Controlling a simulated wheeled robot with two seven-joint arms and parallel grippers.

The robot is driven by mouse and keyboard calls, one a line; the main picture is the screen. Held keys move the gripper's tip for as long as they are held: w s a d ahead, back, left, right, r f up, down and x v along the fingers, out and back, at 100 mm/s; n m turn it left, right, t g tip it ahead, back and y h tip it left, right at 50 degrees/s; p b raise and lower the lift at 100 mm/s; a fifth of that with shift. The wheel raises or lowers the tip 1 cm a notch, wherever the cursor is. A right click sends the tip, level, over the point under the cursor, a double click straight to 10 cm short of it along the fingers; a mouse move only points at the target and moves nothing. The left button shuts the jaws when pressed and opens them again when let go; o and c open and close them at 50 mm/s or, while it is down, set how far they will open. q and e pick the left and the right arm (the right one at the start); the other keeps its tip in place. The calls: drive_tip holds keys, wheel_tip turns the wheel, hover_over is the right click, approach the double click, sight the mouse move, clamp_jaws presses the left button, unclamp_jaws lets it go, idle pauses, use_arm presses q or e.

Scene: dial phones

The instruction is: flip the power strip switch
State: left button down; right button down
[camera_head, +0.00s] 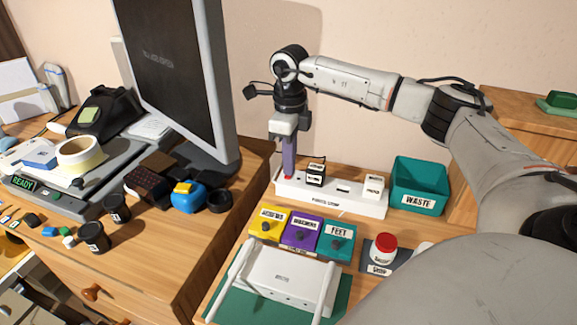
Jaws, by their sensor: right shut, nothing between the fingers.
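The white power strip (333,199) lies along the back of the lower wooden surface, near the wall. A red switch (288,177) shows at its left end. Two plugs stand in it: a black one with a white label (316,172) and a white one (373,187). My right gripper (289,172) points straight down over the left end of the strip, its fingers shut and empty. The fingertips are at or just above the red switch and partly hide it; I cannot tell whether they touch. My left gripper is not in view.
A teal waste bin (419,186) stands right of the strip. Yellow, purple and teal labelled boxes (302,232) and a white router (287,277) are in front. A monitor (175,75) rises at left.

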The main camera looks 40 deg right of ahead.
drive_tip(key=shift+f, duration=0.2)
